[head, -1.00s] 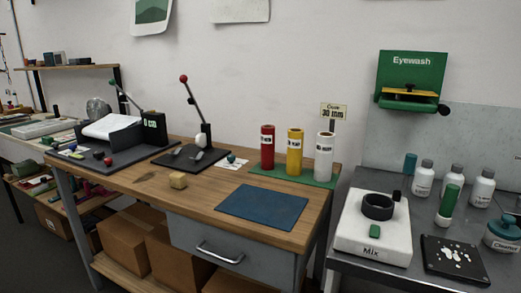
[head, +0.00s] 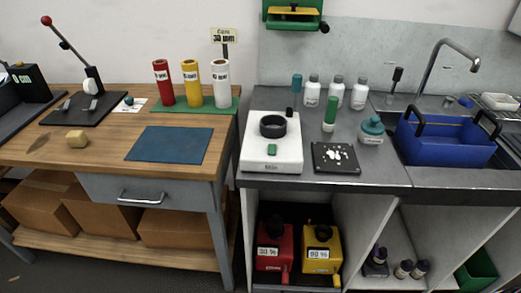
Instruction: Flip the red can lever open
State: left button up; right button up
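The red can (head: 275,243) stands in the open space under the grey counter, at the left end of the cabinet. It has a dark top and a white label on its front. A small red lever (head: 285,275) shows low at its front right; I cannot tell its exact position at this size. A yellow can (head: 321,244) of the same kind stands close beside it on the right, with a yellow lever low at its front right. Neither of my grippers is in view.
Above the cans, the grey counter (head: 380,172) holds a white mixer (head: 270,158), several bottles, a black plate and a blue crate (head: 440,145). A cabinet panel (head: 357,235) stands right of the cans. The wooden bench (head: 95,155) with a drawer is on the left.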

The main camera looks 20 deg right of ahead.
aim_at(285, 278)
jog(key=l+z, duration=0.15)
jog(key=z, duration=0.25)
jog(key=l+z, duration=0.1)
jog(key=z, duration=0.3)
